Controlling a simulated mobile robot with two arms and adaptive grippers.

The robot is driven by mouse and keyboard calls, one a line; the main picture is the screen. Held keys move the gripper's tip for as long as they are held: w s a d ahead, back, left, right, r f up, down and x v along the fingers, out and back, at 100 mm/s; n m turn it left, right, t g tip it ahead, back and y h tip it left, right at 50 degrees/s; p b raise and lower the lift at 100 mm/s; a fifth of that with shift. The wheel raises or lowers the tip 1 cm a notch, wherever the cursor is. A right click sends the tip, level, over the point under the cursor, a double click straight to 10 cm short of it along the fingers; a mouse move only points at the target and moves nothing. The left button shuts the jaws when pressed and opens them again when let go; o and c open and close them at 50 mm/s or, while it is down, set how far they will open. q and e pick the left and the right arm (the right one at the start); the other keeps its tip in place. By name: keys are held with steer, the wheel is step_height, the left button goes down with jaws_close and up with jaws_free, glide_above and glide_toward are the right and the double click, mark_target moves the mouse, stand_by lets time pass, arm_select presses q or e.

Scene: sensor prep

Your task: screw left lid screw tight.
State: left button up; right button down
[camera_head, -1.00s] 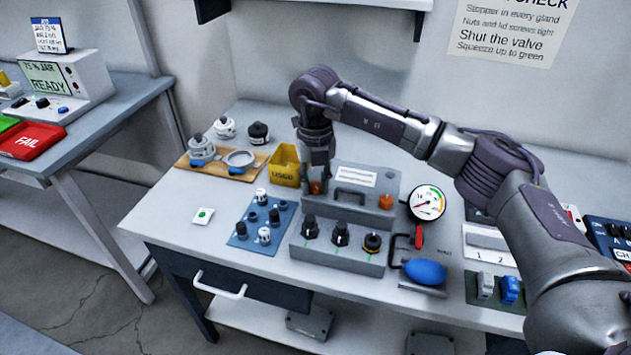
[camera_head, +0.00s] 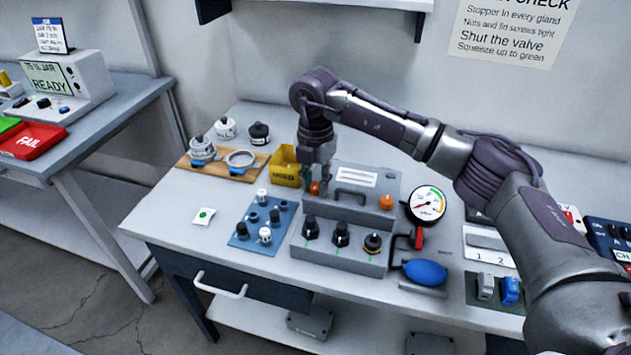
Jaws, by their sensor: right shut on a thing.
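The grey sensor box stands on the white table; its lid (camera_head: 352,182) carries a label and a dark handle. The left lid screw (camera_head: 315,188) is an orange knob at the lid's left end. The right lid screw (camera_head: 386,202) is a like orange knob at the other end. My right gripper (camera_head: 316,180) points down over the left lid screw and is shut on it; its fingers partly hide the knob. How tight the screw sits cannot be seen. My left gripper is out of the picture.
Black glands (camera_head: 341,233) line the box front. A pressure gauge (camera_head: 427,204) and blue squeeze bulb (camera_head: 425,272) are at its right. A yellow bin (camera_head: 284,166) stands close left of my gripper, a blue mat (camera_head: 251,235) with small parts in front.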

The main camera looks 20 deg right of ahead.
mark_target(316, 186)
steer(key=shift+w, duration=0.1)
stand_by(0.4)
steer(key=c, duration=0.9)
jaws_free()
step_height(316, 186, up, 12)
